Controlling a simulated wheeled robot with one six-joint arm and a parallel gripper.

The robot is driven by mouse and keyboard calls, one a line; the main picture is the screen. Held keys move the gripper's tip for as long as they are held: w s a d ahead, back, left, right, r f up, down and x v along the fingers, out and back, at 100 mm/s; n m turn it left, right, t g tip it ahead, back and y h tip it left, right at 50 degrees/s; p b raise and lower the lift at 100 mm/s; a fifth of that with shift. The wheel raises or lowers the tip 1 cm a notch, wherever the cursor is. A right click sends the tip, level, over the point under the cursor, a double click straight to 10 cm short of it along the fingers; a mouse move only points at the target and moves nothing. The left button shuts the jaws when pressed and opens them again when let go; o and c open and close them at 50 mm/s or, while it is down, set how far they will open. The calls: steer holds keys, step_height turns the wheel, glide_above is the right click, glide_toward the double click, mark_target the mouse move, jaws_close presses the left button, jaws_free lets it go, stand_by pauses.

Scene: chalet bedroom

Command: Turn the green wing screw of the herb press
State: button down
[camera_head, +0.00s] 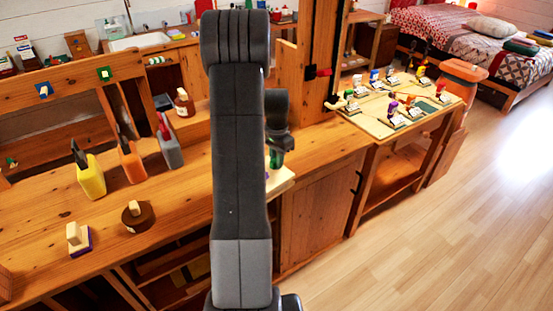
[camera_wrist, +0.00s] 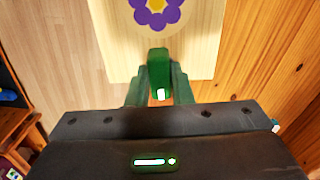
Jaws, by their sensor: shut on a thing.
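The herb press (camera_wrist: 200,40) is a pale wooden board with a purple and yellow flower on it, seen from above in the wrist view. Its green wing screw (camera_wrist: 158,58) stands at the near edge of the board as pictured. My gripper (camera_wrist: 157,82) is shut on the green wing screw, one finger on each side. In the head view my arm hides most of the press; a pale corner of the press (camera_head: 284,182) and a bit of green show beside my wrist. The lower part of the screw is hidden by my gripper.
A wooden post (camera_head: 318,60) rises behind. A side table (camera_head: 430,118) with small colourful items stands right; open floor lies beyond.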

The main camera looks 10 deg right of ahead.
steer(key=c, duration=1.3)
jaws_free()
step_height(320, 180, up, 14)
steer(key=shift+f+b, duration=0.1)
steer(key=shift+b, duration=0.3)
step_height(320, 180, down, 14)
steer(key=shift+p, duration=0.4)
